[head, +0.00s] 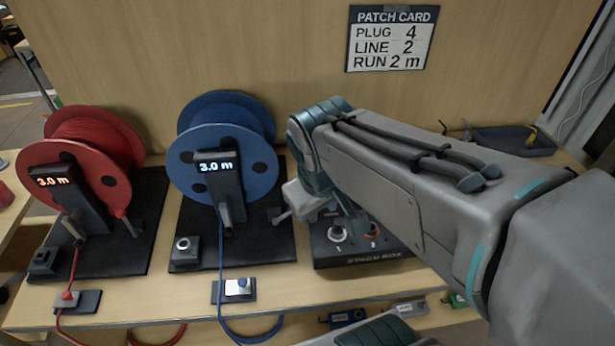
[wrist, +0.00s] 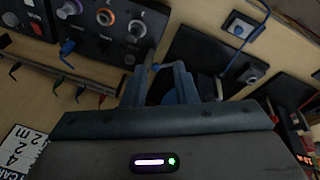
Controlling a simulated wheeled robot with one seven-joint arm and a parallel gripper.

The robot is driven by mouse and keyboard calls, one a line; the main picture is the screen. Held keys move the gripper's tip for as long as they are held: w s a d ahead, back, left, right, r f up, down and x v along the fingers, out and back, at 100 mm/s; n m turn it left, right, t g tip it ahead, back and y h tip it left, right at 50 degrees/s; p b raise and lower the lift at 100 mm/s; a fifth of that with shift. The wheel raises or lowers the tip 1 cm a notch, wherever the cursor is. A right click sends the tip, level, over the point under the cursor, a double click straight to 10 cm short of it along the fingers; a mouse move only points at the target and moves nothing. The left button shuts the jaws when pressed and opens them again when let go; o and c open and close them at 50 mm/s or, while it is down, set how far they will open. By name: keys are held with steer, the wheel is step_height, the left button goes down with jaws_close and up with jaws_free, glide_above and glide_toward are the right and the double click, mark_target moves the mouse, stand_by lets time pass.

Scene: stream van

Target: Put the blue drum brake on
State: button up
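The blue drum (head: 222,150) stands on a black base (head: 262,247), and its display reads 3.0 m. A small grey lever (head: 279,214) shows at the right of the base, beside my gripper; I take it for the brake. My gripper (head: 300,203) is just right of the blue drum, partly hidden by my own arm. In the wrist view its two fingers (wrist: 160,85) stand apart, with dark and blue surfaces behind the gap. A light lever-like end (wrist: 154,68) shows near the fingertips. I cannot tell whether they touch it.
A red drum (head: 85,155), also reading 3.0 m, stands left. A stage box (head: 365,262) with sockets is under my arm at right. A blue cable (head: 221,265) runs down past a small pad (head: 218,292) at the bench edge. A patch card (head: 391,39) hangs behind.

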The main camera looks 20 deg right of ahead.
steer(key=shift+s+f+m+y, duration=0.3)
steer(key=shift+s+m+y, duration=0.1)
steer(key=shift+m, duration=0.3)
steer(key=shift+s+f+m, duration=0.15)
steer(key=shift+s+m, duration=0.15)
steer(key=shift+m, duration=0.2)
steer(key=shift+c, duration=1.3)
steer(key=shift+y, duration=0.3)
jaws_close()
steer(key=w+d+f+m+y, duration=0.3)
steer(key=w+d+f+m, duration=0.2)
steer(key=w+m, duration=0.1)
steer(key=w+d+f+m+g+y, duration=0.1)
steer(key=w+d+f+m+y, duration=0.2)
steer(key=w+d+f+m, duration=0.2)
steer(key=w+d+f+m+y, duration=0.4)
steer(key=w+f+m, duration=0.2)
steer(key=w, duration=0.3)
steer(key=shift+d+f+m+g, duration=0.1)
steer(key=shift+d+m+g, duration=0.3)
steer(key=shift+m, duration=0.2)
steer(key=p+x, duration=0.1)
steer(key=x, duration=0.9)
steer(key=shift+a+p, duration=0.15)
steer(key=shift+p, duration=0.25)
